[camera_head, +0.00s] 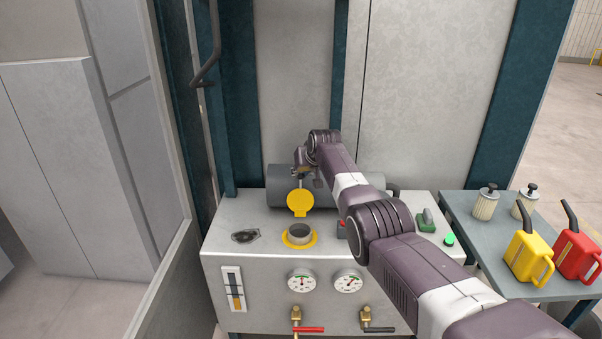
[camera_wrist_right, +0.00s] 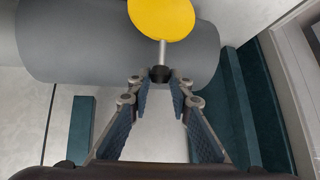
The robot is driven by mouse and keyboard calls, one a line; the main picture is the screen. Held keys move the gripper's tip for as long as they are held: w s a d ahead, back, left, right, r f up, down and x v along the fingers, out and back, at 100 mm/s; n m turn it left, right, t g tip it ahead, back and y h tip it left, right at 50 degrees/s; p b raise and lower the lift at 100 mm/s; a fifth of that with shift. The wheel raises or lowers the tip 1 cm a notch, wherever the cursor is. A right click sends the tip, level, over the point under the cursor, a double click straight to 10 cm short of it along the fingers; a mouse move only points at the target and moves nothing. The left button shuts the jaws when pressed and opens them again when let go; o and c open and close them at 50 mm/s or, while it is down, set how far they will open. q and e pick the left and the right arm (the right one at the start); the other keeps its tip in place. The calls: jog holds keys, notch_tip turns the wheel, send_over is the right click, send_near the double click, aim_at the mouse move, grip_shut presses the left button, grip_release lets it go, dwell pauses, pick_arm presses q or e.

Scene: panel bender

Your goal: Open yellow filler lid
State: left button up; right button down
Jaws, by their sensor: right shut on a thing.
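The yellow filler lid (camera_head: 300,203) stands tilted up behind the round filler neck (camera_head: 299,231), whose dark mouth shows open inside a yellow ring. In the right wrist view the yellow disc of the lid (camera_wrist_right: 162,17) is at the top, with a metal stem and a black knob (camera_wrist_right: 161,74) below it. My right gripper (camera_head: 301,172) is above and behind the neck. In its wrist view the fingertips (camera_wrist_right: 160,82) meet at the knob, shut on it. My left gripper is in neither view.
A grey cylinder (camera_head: 283,187) lies behind the lid on the grey cabinet (camera_head: 225,262). Gauges and valve levers are on the cabinet front. A side table at right holds a yellow can (camera_head: 527,257), a red can (camera_head: 575,252) and two filters. My right arm crosses the cabinet's right half.

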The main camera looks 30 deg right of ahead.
jog(key=shift+w+d+r, duration=0.15)
jog(key=shift+d+r, duration=0.05)
jog(key=shift+r, duration=0.2)
jog(key=c, duration=2)
grip_release()
jog(key=shift+o, duration=1.3)
jog(key=shift+f, duration=0.2)
jog(key=shift+a, duration=0.1)
jog(key=shift+v, duration=1.15)
jog(key=v, duration=0.9)
jog(key=shift+s+r, duration=0.2)
jog(key=shift+s, duration=0.2)
